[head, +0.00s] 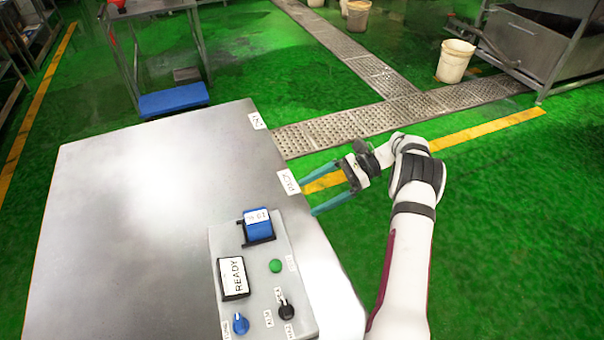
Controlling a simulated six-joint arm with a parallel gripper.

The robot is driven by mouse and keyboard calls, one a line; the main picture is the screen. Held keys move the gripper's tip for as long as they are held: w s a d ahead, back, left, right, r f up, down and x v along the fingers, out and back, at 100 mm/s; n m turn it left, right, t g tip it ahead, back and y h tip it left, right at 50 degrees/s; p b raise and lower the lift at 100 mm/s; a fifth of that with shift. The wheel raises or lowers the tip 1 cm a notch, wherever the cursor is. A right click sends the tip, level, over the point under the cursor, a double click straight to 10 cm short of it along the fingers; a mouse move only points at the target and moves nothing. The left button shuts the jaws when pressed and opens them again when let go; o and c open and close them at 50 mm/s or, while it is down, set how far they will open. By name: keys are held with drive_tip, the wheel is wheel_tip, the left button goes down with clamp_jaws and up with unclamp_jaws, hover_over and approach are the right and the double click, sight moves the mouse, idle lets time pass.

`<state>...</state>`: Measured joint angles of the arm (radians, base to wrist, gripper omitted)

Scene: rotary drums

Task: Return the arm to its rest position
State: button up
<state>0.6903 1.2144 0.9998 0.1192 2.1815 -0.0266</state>
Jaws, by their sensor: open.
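My gripper (312,193) is at the right edge of the metal cabinet top (130,220), near a white label (288,182). Its two teal fingers are spread apart and point left, with nothing between them. My white arm rises from the bottom right, bends at the wrist and reaches left to the gripper. I cannot tell how high the fingers are above the cabinet edge.
A control panel (222,296) on the cabinet carries a READY plate (233,279), a blue block (257,226), a green button (276,266), a blue knob (240,324) and a black knob (286,309). Green floor right of my arm is clear. A bucket (455,61) stands farther back.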

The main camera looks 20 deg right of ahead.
drive_tip(key=s+a+r+n+g+h, duration=0.3)
drive_tip(key=s+a+r+n+h, duration=0.25)
drive_tip(key=s+a+r, duration=0.5)
drive_tip(key=s+a+n+h, duration=0.3)
drive_tip(key=s+n, duration=0.1)
drive_tip(key=s, duration=0.6)
drive_tip(key=s+a+n+t+h, duration=0.1)
drive_tip(key=s+a+n+h, duration=0.2)
drive_tip(key=s, duration=0.6)
drive_tip(key=shift+s+a+r+n+t, duration=0.15)
drive_tip(key=shift+s+r+n+t, duration=0.2)
drive_tip(key=shift+n, duration=0.2)
